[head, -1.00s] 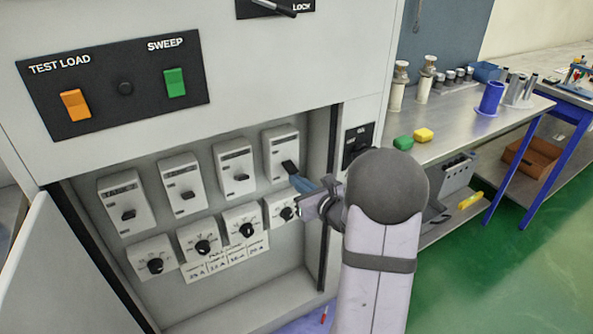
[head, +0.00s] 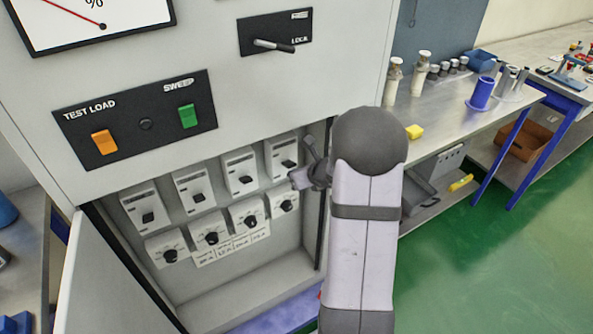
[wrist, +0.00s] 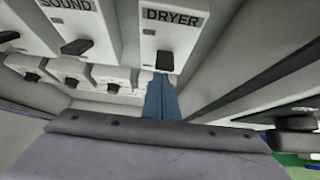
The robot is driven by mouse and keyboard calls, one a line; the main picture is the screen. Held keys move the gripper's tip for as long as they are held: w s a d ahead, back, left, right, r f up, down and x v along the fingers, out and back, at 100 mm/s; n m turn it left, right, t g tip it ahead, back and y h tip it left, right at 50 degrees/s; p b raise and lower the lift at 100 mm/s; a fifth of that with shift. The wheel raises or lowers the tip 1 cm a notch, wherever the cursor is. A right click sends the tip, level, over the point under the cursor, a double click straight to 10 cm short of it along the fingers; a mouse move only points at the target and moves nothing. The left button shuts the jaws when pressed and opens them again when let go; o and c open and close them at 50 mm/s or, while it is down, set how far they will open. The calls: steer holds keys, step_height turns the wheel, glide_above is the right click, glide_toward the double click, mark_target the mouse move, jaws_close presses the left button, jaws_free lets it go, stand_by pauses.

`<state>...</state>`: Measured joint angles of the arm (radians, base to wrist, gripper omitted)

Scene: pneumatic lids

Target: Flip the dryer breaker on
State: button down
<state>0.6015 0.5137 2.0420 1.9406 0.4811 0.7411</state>
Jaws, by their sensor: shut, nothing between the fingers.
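The dryer breaker (head: 281,151) is the rightmost white block in the upper row of the open cabinet. In the wrist view its panel (wrist: 172,20) reads DRYER. Its dark lever (wrist: 165,61) sticks out below the label. My gripper (head: 302,178) is at the right side of the breaker row. In the wrist view its blue fingers (wrist: 162,92) are together and empty, with their tips just below the lever. I cannot tell whether they touch it, nor whether the lever is on or off.
The SOUND breaker (wrist: 80,18) is beside the dryer breaker on the left. Several dials (head: 211,236) sit below the breakers. The open cabinet door (head: 95,275) is at lower left, and the cabinet's right wall is close to my gripper. A workbench (head: 440,105) stands at right.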

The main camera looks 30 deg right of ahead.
steer(key=shift+r, duration=0.1)
steer(key=shift+r+p, duration=0.55)
steer(key=shift+r, duration=0.15)
steer(key=shift+w, duration=0.1)
step_height(320, 180, down, 4)
steer(key=s+b, duration=0.2)
steer(key=b, duration=0.3)
steer(key=w+r+p+v, duration=0.1)
steer(key=p+v, duration=0.1)
steer(key=v, duration=0.8)
steer(key=shift+r, duration=0.3)
